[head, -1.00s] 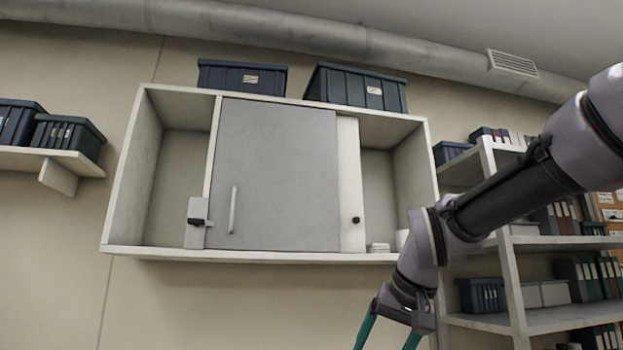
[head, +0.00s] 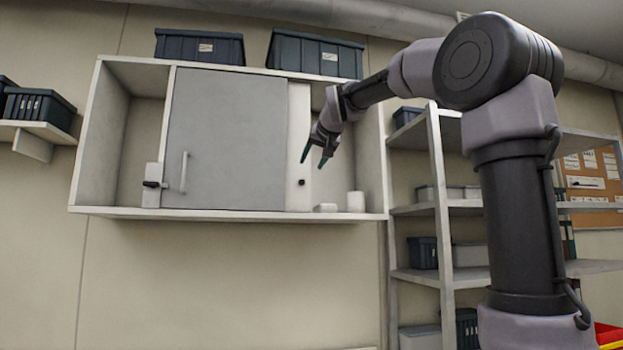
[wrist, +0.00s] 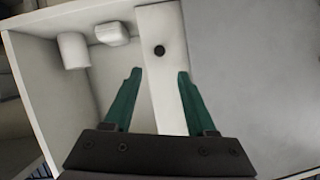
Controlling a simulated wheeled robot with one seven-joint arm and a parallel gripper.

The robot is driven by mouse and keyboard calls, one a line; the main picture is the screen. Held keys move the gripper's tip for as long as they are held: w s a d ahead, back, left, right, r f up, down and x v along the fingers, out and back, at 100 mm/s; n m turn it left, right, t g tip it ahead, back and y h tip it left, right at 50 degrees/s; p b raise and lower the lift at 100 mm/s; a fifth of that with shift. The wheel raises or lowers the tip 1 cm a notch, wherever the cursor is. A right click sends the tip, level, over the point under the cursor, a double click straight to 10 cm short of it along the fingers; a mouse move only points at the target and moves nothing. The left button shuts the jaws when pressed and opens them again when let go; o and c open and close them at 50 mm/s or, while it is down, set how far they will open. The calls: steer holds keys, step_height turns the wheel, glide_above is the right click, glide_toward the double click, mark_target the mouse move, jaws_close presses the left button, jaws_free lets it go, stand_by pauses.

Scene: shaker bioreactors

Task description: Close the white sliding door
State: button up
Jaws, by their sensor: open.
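The white sliding door (head: 298,130) shows as a narrow upright strip at the right edge of a grey door panel (head: 225,130) in the wall cabinet. Most of its width appears hidden behind the grey panel. A black round knob (head: 301,182) sits low on it; the knob also shows in the wrist view (wrist: 159,50). My gripper (head: 313,162) is open and empty in front of the cabinet's right part, above the knob. In the wrist view, the white strip and knob lie between my gripper's fingers (wrist: 159,74); I cannot tell the remaining distance.
The cabinet bay right of the white door is open, with a white cylinder (head: 355,201) and a small white box (head: 326,208) on its floor. A lock-like fitting (head: 152,184) and grey handle (head: 184,172) are at left. A shelf rack (head: 445,230) stands right.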

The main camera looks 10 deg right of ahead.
mark_target(303, 181)
steer(key=x, duration=1)
steer(key=shift+d, duration=0.1)
steer(key=shift+s, duration=0.1)
jaws_close()
stand_by(1.0)
